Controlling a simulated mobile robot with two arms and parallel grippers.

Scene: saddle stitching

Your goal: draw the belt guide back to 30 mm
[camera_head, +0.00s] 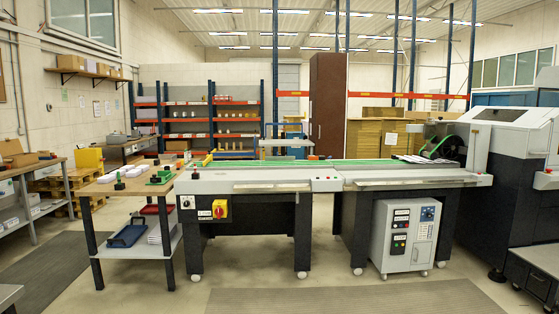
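A long conveyor machine (255,187) with a light grey top and dark legs stands ahead of me. A green belt (375,162) runs along its top toward the feeder at the right. A thin rail lies along the belt, but I cannot tell for sure which part is the belt guide, and no millimetre scale is readable from here. A yellow upright piece (208,159) stands at the belt's left end. Neither of my grippers is in view.
A wooden-topped side table (130,187) with small tools and green parts stands left of the conveyor. A grey control cabinet (404,236) stands under its right half. A large dark and white machine (510,150) fills the right. The floor in front (250,275) is clear, with mats.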

